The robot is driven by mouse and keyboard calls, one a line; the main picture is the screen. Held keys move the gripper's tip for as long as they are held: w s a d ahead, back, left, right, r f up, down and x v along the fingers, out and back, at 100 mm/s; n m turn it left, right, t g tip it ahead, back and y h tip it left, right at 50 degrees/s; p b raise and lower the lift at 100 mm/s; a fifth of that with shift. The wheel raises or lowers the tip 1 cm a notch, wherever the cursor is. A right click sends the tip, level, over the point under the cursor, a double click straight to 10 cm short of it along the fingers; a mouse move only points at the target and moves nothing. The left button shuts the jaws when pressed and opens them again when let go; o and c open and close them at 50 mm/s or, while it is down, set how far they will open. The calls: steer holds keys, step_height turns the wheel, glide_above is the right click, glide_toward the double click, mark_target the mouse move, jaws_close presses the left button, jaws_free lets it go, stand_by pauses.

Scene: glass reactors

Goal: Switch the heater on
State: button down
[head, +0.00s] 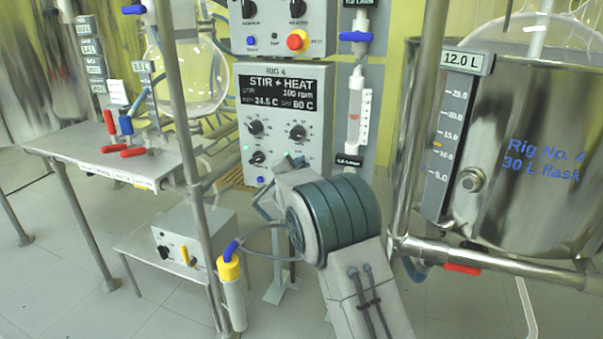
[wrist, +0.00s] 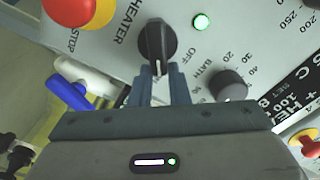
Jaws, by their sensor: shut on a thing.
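The heater knob (wrist: 155,45), black with a pale line and HEATER printed beside it, is at upper centre in the wrist view. OFF is printed to its right. In the head view, the STIR + HEAT panel (head: 315,72) shows 100 rpm, 24.5 C and set 80 C. I cannot tell the knob's exact setting.
A red stop button (wrist: 68,8) on yellow is near the heater knob. A black bath dial (wrist: 229,84) is to its right. A blue handle (wrist: 68,91) is at the left. In the head view, the steel 30 L vessel (head: 515,130) is at right and a metal table (head: 100,155) at left.

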steer(key=shift+s+a+f+m+b, duration=0.1)
steer(key=shift+a+f+m+b, duration=0.2)
steer(key=shift+f+m+b, duration=0.3)
steer(key=c, duration=1.5)
jaws_free()
steer(key=shift+a, duration=0.1)
steer(key=shift+o, duration=0.6)
steer(key=shift+a, duration=0.15)
steer(key=p+v, duration=0.2)
steer(key=v, duration=1.1)
steer(key=shift+s+r, duration=0.25)
steer(key=shift+s, duration=0.15)
